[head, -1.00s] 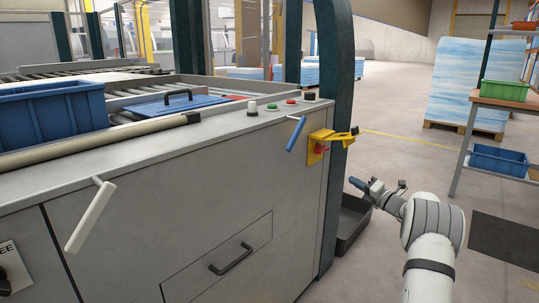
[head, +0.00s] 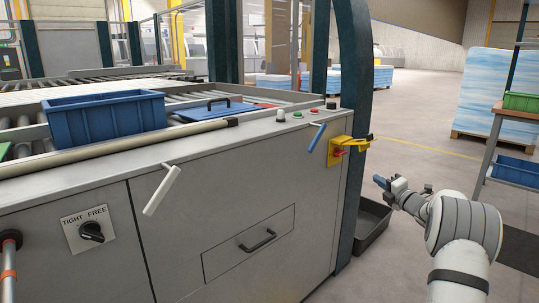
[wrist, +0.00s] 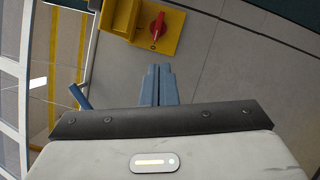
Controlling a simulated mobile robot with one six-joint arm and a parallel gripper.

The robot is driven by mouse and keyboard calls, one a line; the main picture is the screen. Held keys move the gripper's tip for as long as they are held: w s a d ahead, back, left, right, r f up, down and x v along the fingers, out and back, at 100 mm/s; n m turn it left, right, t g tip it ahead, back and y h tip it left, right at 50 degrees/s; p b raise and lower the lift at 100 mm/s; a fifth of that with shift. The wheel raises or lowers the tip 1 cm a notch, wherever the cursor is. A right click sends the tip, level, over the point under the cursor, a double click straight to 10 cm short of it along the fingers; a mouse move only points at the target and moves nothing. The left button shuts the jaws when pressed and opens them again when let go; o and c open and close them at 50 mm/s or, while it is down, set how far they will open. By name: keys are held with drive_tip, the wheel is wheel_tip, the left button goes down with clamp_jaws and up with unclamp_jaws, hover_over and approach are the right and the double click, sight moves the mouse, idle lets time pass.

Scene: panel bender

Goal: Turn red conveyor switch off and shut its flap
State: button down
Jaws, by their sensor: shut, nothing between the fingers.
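The red conveyor switch (head: 338,153) is a red knob on a yellow box (head: 334,160) at the right end of the machine's grey front. Its yellow flap (head: 356,141) stands open, sticking out above the knob. In the wrist view the red knob (wrist: 157,27) shows near the top on its yellow plate (wrist: 168,44). My gripper (head: 378,182) is right of and below the box, apart from it. In the wrist view its blue fingers (wrist: 158,85) are together and empty, with a gap to the plate. I cannot tell the knob's on or off position.
A blue lever (head: 317,138) hangs left of the box, and a white lever (head: 163,190) farther left. A dark green post (head: 356,95) and a dark bin (head: 368,228) stand near my gripper. Open floor lies right.

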drive_tip(key=s+a+r+m+g+h+p, duration=0.1)
drive_tip(key=s+a+r+m+h+p, duration=0.15)
drive_tip(key=r+m+p, duration=0.35)
drive_tip(key=s+a+r+m+g+h+p, duration=0.1)
drive_tip(key=s+a+r+m+h+p, duration=0.2)
drive_tip(key=r, duration=0.5)
drive_tip(key=s+a+r+m+g+h+p, duration=0.1)
drive_tip(key=s+r+m+h+p, duration=0.2)
drive_tip(key=s+r+m+p, duration=0.3)
drive_tip(key=s+a+r+m+g+p, duration=0.2)
drive_tip(key=s+a+m+g+p, duration=0.1)
drive_tip(key=s, duration=1)
drive_tip(key=s+a+r+m+g+y+p, duration=0.1)
drive_tip(key=s+a+m+g+p, duration=0.3)
drive_tip(key=s, duration=0.9)
drive_tip(key=s+a+r+m+g+p, duration=0.2)
drive_tip(key=s+a+m+g+p, duration=0.2)
drive_tip(key=s+a+p, duration=0.4)
drive_tip(key=s+a, duration=0.1)
drive_tip(key=s, duration=0.4)
drive_tip(key=shift+s+r+g+p, duration=0.3)
drive_tip(key=shift+s+g+p, duration=0.05)
drive_tip(key=shift+g, duration=0.05)
drive_tip(key=shift+s+a+y, duration=0.1)
drive_tip(key=shift+a+y, duration=0.05)
drive_tip(key=shift+y, duration=0.1)
